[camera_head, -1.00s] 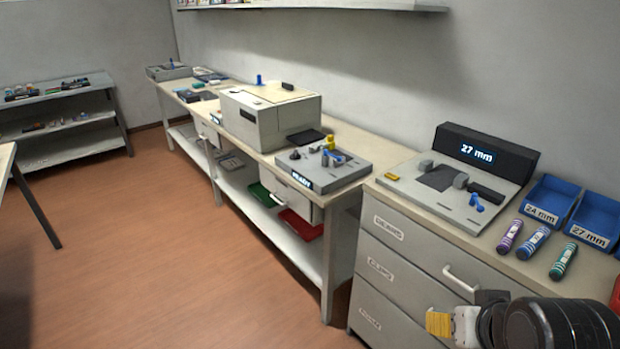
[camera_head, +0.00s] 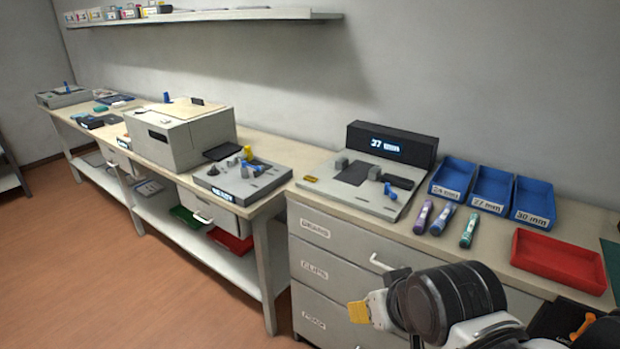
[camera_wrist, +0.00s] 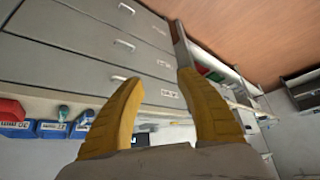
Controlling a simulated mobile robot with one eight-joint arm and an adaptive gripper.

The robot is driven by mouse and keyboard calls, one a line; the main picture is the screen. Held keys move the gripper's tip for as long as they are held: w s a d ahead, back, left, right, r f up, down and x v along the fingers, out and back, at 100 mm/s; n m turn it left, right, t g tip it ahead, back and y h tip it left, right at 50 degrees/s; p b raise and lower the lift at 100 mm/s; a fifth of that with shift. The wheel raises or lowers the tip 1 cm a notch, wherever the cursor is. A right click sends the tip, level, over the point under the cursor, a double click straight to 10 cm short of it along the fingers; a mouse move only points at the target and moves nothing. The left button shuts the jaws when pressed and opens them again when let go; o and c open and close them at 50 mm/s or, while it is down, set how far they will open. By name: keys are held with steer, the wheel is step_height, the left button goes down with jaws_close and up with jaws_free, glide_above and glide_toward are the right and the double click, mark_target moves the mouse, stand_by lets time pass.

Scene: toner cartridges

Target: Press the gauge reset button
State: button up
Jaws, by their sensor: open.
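The gauge (camera_head: 345,195) is a grey flat plate on the drawer cabinet's top. Its black display (camera_head: 392,143) shows a lit "mm" reading whose first digit looks like 3 but is unclear. A small yellow block (camera_head: 311,179) sits at the plate's left front corner, and a blue lever (camera_head: 389,191) at its right. I cannot tell which part is the reset button. My gripper (camera_head: 358,312) has yellow fingers and is in front of the cabinet, below the counter and well apart from the gauge. In the wrist view its fingers (camera_wrist: 160,78) are spread, with nothing between them.
Purple, blue and green cylinders (camera_head: 441,218) lie right of the gauge. Blue labelled bins (camera_head: 491,190) and a red tray (camera_head: 557,260) stand further right. The drawer cabinet (camera_head: 316,262) has a protruding handle (camera_head: 381,263). A printer-like box (camera_head: 180,135) stands on the left bench.

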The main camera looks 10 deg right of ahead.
jaws_close()
stand_by(1.1)
